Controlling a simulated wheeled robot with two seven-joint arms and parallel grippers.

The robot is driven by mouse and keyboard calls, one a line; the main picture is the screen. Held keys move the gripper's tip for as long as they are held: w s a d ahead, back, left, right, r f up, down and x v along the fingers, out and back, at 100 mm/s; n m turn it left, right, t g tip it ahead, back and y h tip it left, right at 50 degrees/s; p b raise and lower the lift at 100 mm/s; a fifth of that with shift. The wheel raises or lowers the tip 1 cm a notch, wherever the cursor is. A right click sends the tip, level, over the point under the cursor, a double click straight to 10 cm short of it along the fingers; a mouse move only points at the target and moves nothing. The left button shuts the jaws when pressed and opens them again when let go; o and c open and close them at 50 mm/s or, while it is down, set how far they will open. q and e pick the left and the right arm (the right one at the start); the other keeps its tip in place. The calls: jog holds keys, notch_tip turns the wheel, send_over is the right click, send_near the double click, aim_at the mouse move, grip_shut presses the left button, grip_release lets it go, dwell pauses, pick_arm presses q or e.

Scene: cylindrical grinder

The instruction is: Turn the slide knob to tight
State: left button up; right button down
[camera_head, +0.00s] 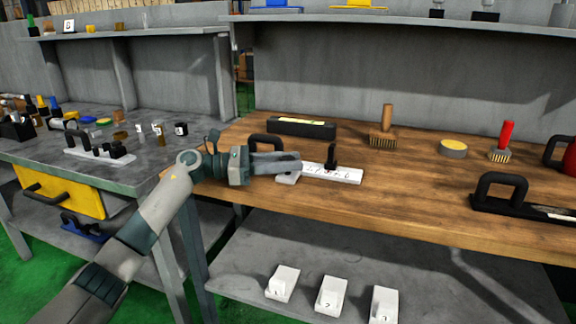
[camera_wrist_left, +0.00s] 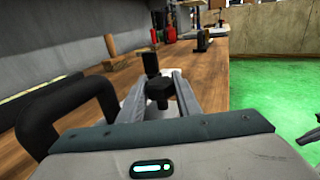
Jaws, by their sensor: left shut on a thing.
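A white slide plate (camera_head: 340,174) with dark markings lies on the wooden table in the head view. A black upright piece (camera_head: 331,155) stands on it; it also shows past my fingertips in the left wrist view (camera_wrist_left: 151,64). My left gripper (camera_head: 296,163) reaches in level from the left, over the plate's left part. In the left wrist view, the black slide knob (camera_wrist_left: 158,93) sits between the two fingers (camera_wrist_left: 158,98), which are shut on it. In the head view the fingers hide this knob. The knob's setting cannot be read.
A black handle (camera_head: 264,141) stands close behind my left gripper, with a long black block (camera_head: 301,127) beyond it. A wooden brush (camera_head: 383,128), a round tin (camera_head: 453,148) and another black-handled tool (camera_head: 500,190) are farther right. Open table lies in front of the plate.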

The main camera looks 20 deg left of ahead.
jog(key=shift+w+r, duration=0.15)
jog(key=shift+r, duration=0.05)
pick_arm(q)
jog(key=o, duration=1.1)
jog(key=shift+c, duration=0.2)
jog(key=shift+a, duration=0.1)
jog(key=shift+s+a, duration=0.2)
jog(key=shift+a, duration=0.2)
jog(key=b+v, duration=0.1)
jog(key=v, duration=1.5)
jog(key=shift+a, duration=0.15)
pick_arm(e)
jog(key=r+t, duration=0.1)
jog(key=w+a+r+t+y, duration=0.1)
jog(key=r, duration=0.1)
jog(key=shift+w+a+r, duration=0.1)
jog(key=shift+w+a, duration=0.05)
